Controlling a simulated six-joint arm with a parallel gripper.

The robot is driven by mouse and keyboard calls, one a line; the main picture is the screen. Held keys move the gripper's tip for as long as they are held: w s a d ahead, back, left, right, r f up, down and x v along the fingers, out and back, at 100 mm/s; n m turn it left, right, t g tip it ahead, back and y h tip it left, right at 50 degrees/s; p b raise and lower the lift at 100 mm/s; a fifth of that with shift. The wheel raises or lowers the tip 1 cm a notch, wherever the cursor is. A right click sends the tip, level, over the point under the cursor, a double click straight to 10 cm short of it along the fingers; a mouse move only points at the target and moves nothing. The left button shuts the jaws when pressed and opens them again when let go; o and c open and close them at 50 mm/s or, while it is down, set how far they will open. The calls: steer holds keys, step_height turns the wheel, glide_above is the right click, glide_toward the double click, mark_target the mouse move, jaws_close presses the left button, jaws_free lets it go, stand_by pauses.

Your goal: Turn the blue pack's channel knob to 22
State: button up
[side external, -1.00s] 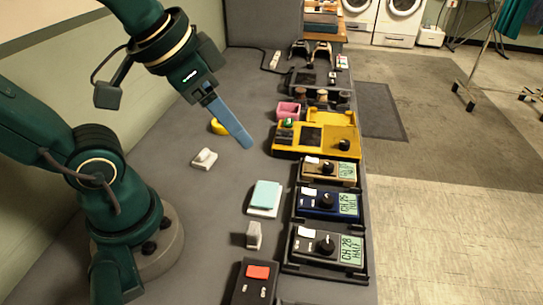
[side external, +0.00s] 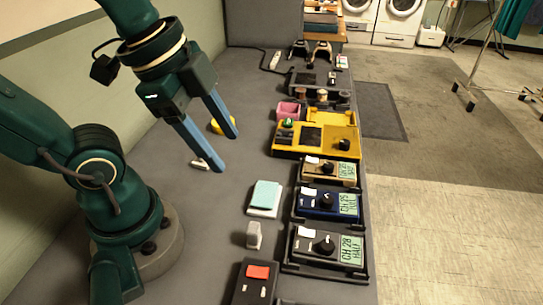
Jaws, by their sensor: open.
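The blue pack (side external: 315,202) stands in the row of packs at the right of the table, between a tan pack (side external: 318,172) and a black pack (side external: 305,249). Its round black channel knob (side external: 326,200) is near its middle. Its display (side external: 347,204) appears to read CH 25, with a second line too small to be sure of. My gripper (side external: 225,152) is in the air to the left of and beyond the blue pack. Its two blue fingers are spread, with nothing between them, and it touches no pack.
A teal-topped pad (side external: 265,195) and a small grey block (side external: 254,235) lie left of the packs. A yellow tray (side external: 286,151) is beyond them. A white object (side external: 202,165) is partly hidden behind a finger.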

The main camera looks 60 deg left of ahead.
steer(key=d+m, duration=0.1)
steer(key=m, duration=0.2)
steer(key=d+r+m+g, duration=0.1)
steer(key=m, duration=0.2)
steer(key=d+r+m+g+h, duration=0.1)
steer(key=m, duration=0.2)
steer(key=shift+w+r+m, duration=0.1)
steer(key=shift+w+m, duration=0.1)
steer(key=shift+m, duration=0.1)
steer(key=n+g+y, duration=0.1)
steer(key=n+y, duration=0.1)
steer(key=n, duration=0.2)
glide_above(328, 199)
steer(key=f, duration=0.8)
steer(key=shift+w+a, duration=0.2)
steer(key=shift+a, duration=0.1)
steer(key=shift+m+g, duration=0.3)
steer(key=shift+g, duration=0.3)
steer(key=shift+s+d+f, duration=0.15)
steer(key=shift+f, duration=1.8)
steer(key=shift+s+d+f, duration=0.1)
steer(key=shift+d+f, duration=0.05)
steer(key=shift+f, duration=1.8)
jaws_close()
